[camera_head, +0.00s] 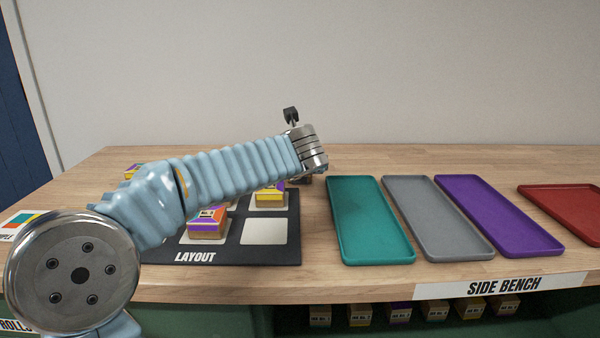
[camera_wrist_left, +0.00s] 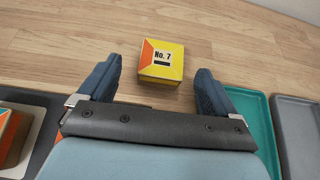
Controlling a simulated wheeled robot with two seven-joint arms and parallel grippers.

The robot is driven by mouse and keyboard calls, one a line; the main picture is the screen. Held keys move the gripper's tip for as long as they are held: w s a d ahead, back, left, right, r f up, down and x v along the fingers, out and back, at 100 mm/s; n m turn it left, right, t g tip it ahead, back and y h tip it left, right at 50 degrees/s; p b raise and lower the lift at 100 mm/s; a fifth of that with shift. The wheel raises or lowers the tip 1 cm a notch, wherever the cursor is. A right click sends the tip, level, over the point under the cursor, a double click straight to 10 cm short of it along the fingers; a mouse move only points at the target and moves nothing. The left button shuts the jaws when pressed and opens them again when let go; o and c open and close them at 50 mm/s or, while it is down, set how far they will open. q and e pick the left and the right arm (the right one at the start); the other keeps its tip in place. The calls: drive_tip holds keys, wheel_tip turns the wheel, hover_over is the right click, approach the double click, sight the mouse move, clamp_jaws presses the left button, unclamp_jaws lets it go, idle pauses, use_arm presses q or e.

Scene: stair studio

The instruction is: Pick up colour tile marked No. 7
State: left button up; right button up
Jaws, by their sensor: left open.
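The colour tile marked No. 7 (camera_wrist_left: 161,61) is a small block with a yellow and orange top and a printed label. In the left wrist view it sits on the wooden bench just beyond and between the fingers of my left gripper (camera_wrist_left: 157,88). The gripper is open, with a finger to each side, and appears not to touch the tile. In the head view my left arm crosses the layout mat, and its hand end hides the gripper's fingers and the tile. My right gripper is not in view.
A black layout mat (camera_head: 287,252) holds several coloured blocks, including an orange and purple one (camera_head: 207,224). To its right lie teal (camera_head: 370,220), grey (camera_head: 436,218), purple (camera_head: 497,217) and red (camera_head: 565,205) trays. More labelled blocks stand on a shelf below. The back of the bench is clear.

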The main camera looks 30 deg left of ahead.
use_arm(q)
drive_tip(key=x, duration=0.4)
drive_tip(key=shift+d+r, duration=0.1)
drive_tip(key=shift+r, duration=0.05)
drive_tip(key=shift+c, duration=0.2)
drive_tip(key=c, duration=1)
drive_tip(key=shift+c, duration=0.2)
